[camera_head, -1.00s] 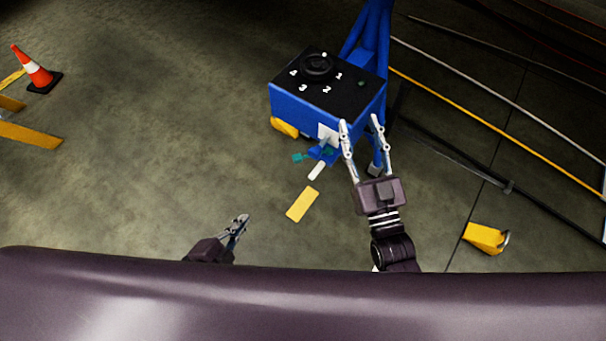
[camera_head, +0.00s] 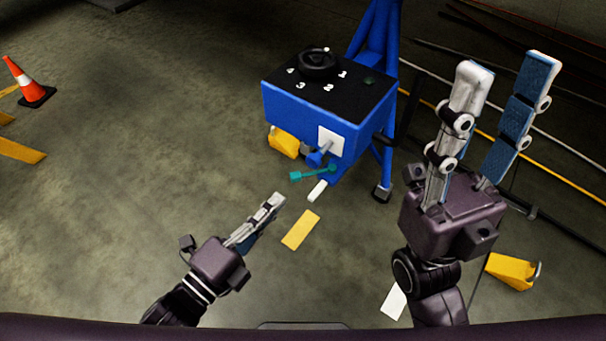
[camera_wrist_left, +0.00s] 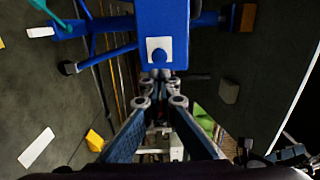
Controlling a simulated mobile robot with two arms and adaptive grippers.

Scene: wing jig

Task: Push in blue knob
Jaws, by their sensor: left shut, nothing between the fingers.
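The blue knob (camera_head: 316,158) sticks out in front of a white plate (camera_head: 331,141) on the front face of the blue box (camera_head: 310,115). In the left wrist view, the white plate (camera_wrist_left: 152,43) has a small blue round shape in its middle, just beyond the fingertips. My left gripper (camera_head: 275,199) is shut and empty, below and left of the knob, pointing up and right toward the box. It appears apart from the knob. My right gripper (camera_head: 508,68) is open and empty, raised close to the head camera, right of the box.
A black dial (camera_head: 318,64) with numbers sits on the box top. A teal lever (camera_head: 312,173) hangs under the knob. Yellow (camera_head: 300,230) and white strips lie on the floor. A yellow block (camera_head: 511,270) lies at right, an orange cone (camera_head: 27,82) at far left. Open floor lies left of the box.

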